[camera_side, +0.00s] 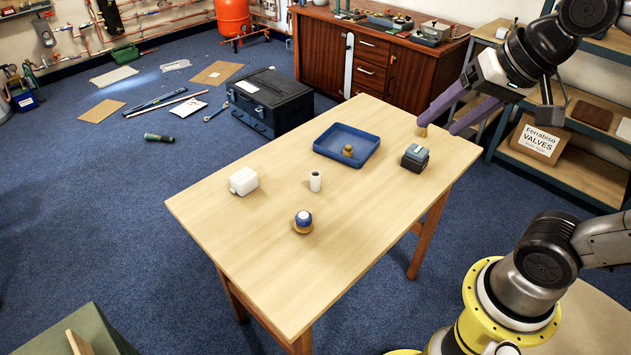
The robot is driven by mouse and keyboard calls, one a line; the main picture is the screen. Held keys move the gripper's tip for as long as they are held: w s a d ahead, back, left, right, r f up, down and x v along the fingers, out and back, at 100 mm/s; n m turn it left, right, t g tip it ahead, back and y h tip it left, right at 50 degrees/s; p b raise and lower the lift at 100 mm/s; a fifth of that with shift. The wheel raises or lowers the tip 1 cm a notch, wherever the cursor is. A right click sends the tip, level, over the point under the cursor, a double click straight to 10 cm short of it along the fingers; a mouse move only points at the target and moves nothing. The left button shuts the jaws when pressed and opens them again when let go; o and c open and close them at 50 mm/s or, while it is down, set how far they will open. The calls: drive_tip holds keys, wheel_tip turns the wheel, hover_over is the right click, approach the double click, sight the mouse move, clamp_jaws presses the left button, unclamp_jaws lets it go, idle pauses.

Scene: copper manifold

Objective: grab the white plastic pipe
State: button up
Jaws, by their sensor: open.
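The white plastic pipe (315,181) is a short white cylinder standing upright near the middle of the wooden table (270,275). A dark opening shows in its top. My gripper (438,128) has two long purple fingers, spread apart, at the table's far right. It is open, well up and to the right of the pipe in the picture. A small brass-coloured piece (423,131) shows by the tip of the left finger; I cannot tell whether they touch.
A blue tray (330,152) with a brass fitting (347,151) lies behind the pipe. A white block-like container (243,181) stands left. A blue-topped round part (303,221) sits in front. A dark box-like item (414,158) is at the right. The table's front is clear.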

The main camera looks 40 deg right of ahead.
drive_tip(key=w+r+m, duration=0.2)
drive_tip(key=w+m, duration=0.4)
drive_tip(key=w, duration=0.5)
drive_tip(key=m+g+y, duration=0.1)
drive_tip(key=m+g, duration=0.3)
drive_tip(key=m, duration=0.4)
hover_over(316, 175)
drive_tip(key=d, duration=0.1)
drive_tip(key=s+d+f+x, duration=0.1)
drive_tip(key=s+d+x, duration=0.15)
drive_tip(key=x, duration=1.45)
drive_tip(key=shift+g, duration=0.8)
drive_tip(key=f, duration=1.4)
drive_tip(key=shift+s, duration=0.25)
drive_tip(key=f, duration=0.1)
drive_tip(key=a+f, duration=0.1)
drive_tip(key=f, duration=0.3)
drive_tip(key=shift+s+a, duration=0.15)
drive_tip(key=shift+a, duration=0.1)
drive_tip(key=shift+f, duration=0.5)
clamp_jaws()
